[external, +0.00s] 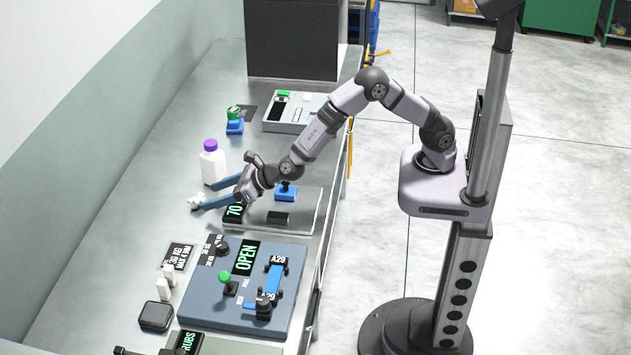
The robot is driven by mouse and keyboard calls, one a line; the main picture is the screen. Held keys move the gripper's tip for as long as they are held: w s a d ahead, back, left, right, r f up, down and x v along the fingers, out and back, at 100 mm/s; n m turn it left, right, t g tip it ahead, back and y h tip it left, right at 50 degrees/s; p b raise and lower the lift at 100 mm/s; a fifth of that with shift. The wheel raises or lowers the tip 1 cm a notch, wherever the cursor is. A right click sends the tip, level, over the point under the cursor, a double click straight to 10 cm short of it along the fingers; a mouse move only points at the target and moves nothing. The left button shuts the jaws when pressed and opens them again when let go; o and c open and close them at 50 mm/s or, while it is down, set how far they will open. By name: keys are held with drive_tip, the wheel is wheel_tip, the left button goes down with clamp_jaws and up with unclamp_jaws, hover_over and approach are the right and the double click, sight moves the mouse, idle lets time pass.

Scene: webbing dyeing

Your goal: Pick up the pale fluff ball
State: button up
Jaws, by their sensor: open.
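Nothing shows held between the prongs.
A white bottle with a purple cap (213,165) stands just behind the prongs. A clear-edged tray (305,222) with a green display is below my wrist. A blue-grey control panel (225,300) fills the front. Bare bench (160,205) lies to the left.

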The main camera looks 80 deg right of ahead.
sight(202, 199)
drive_tip(key=shift+p+x, duration=1.05)
drive_tip(key=shift+x, duration=1.55)
drive_tip(key=shift+w+r, duration=0.1)
drive_tip(key=shift+r, duration=0.05)
drive_tip(key=c, duration=1.1)
